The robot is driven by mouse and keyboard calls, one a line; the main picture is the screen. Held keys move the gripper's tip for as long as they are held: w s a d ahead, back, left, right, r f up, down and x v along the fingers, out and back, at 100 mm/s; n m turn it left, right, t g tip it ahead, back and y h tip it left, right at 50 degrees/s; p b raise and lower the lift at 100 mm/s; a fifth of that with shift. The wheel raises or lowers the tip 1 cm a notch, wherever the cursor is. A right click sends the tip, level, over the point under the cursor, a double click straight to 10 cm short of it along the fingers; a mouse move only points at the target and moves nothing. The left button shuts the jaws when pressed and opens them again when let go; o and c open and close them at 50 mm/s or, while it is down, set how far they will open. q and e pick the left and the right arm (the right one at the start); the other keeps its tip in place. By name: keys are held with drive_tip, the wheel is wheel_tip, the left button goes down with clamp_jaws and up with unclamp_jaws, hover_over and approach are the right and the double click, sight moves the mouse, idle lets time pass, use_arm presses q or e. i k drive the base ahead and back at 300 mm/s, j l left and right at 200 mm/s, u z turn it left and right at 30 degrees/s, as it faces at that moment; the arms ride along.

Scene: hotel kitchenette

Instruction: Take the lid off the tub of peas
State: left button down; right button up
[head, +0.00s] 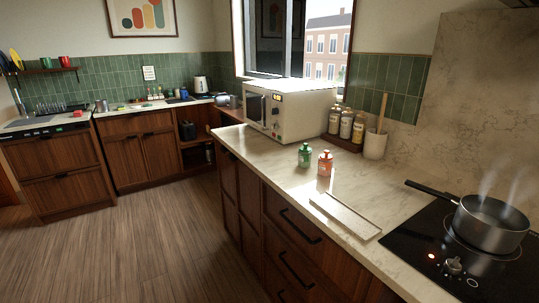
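A small green tub with a green lid (305,155) stands upright on the marble counter in the head view, and its colour suggests peas, but no label is readable. An orange-red tub with a lid (325,163) stands just right of it and slightly nearer. Both lids appear to be on. Neither of my grippers shows in the head view, so their state is hidden.
A pale flat board (345,216) lies near the counter's front edge. A steaming pot (491,223) sits on the black hob (440,250) at right, its handle pointing left. A microwave (290,108), bottle rack (345,143) and utensil crock (375,145) stand behind the tubs.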

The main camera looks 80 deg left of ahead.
sight(305, 148)
drive_tip(key=k+j+u, duration=0.1)
drive_tip(key=u, duration=2.1)
drive_tip(key=i+j+z, duration=0.6)
drive_tip(key=j+z, duration=0.25)
drive_tip(key=i+j+z, duration=0.15)
drive_tip(key=j+z, duration=0.3)
drive_tip(key=j, duration=0.25)
drive_tip(key=j+z, duration=0.4)
drive_tip(key=j, duration=0.2)
drive_tip(key=j+z, duration=0.45)
drive_tip(key=j, duration=0.25)
drive_tip(key=k+j+z, duration=0.1)
drive_tip(key=j+z, duration=0.3)
drive_tip(key=j, duration=0.2)
